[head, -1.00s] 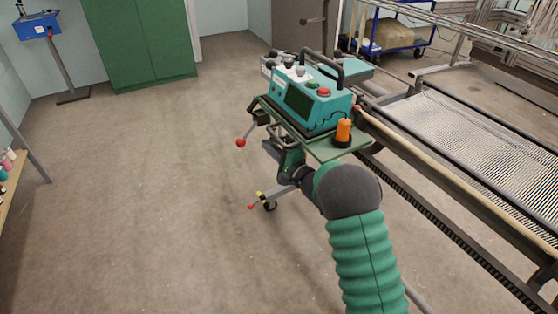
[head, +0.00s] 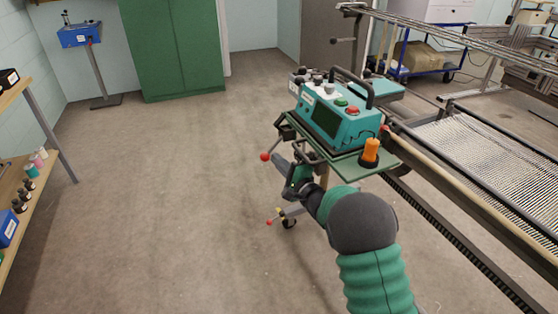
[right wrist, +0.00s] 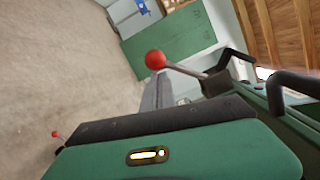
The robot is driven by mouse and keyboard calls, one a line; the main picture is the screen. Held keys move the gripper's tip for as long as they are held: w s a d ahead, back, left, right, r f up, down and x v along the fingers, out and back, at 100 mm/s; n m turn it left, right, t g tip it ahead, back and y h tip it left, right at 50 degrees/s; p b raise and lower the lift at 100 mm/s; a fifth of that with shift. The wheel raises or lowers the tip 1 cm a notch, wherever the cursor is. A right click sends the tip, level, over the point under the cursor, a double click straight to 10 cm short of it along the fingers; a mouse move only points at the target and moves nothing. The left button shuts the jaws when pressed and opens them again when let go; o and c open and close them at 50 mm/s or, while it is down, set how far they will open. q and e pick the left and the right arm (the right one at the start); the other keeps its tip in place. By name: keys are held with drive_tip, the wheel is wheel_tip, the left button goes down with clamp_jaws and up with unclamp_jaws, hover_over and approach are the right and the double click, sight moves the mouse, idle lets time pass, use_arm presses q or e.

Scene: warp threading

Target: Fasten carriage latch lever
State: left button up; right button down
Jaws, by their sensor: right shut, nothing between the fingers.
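The teal carriage (head: 338,119) sits on a green platform beside the loom, in the head view. A latch lever with a red ball knob (head: 265,157) sticks out from the platform's left side. In the right wrist view the red knob (right wrist: 155,60) sits on a metal rod running right to a dark bracket. My right gripper (head: 278,161) is shut and empty, its tip close to the red knob. In the wrist view its grey fingers (right wrist: 156,94) point up just below the knob; I cannot tell whether they touch it. My left gripper is out of view.
A second red-tipped lever (head: 269,222) sits lower, near a caster. An orange piece (head: 370,151) stands on the platform corner. The loom with its threads (head: 490,145) fills the right. A shelf (head: 20,175) stands at left. The floor between is clear.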

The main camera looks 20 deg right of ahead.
sight(266, 153)
drive_tip(key=shift+a+r, duration=0.1)
drive_tip(key=shift+r, duration=0.05)
drive_tip(key=a+r+m+p, duration=0.1)
drive_tip(key=m+p, duration=0.1)
drive_tip(key=a+r+m+p, duration=0.1)
drive_tip(key=m+p, duration=0.2)
drive_tip(key=a+r+m+t+p, duration=0.1)
drive_tip(key=m+p, duration=0.1)
drive_tip(key=p, duration=0.1)
drive_tip(key=shift+s+a+r, duration=0.1)
drive_tip(key=shift+s+r, duration=0.1)
drive_tip(key=shift+r, duration=0.15)
drive_tip(key=shift+a+r+m+p, duration=0.15)
drive_tip(key=shift+m+p, duration=0.2)
drive_tip(key=shift+m, duration=0.15)
drive_tip(key=shift+a+r+p, duration=0.15)
drive_tip(key=shift+r+p, duration=0.1)
drive_tip(key=shift+p, duration=0.1)
